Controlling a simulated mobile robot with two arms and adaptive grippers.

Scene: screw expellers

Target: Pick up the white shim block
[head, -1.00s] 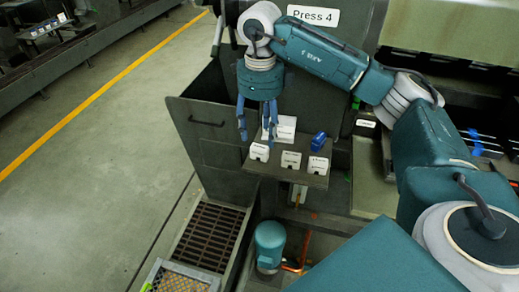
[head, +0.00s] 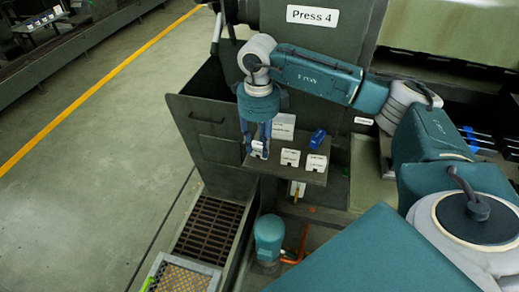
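Several small white blocks stand on a small dark shelf (head: 257,168) below the Press 4 sign. One white block (head: 258,147) is at the left, a second (head: 290,157) in the middle and a third (head: 316,163) at the right. Their labels are too small to read, so I cannot tell which is the shim block. My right gripper (head: 257,151) points down over the left block, with one finger on each side of it. The fingers partly cover this block, and I cannot tell whether they press on it. My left gripper is not in view.
A blue object (head: 318,139) lies behind the right block. A larger white card or box (head: 284,126) stands at the back of the shelf. A dark bin wall (head: 205,125) is close on the left. A teal cylinder (head: 268,240) stands below.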

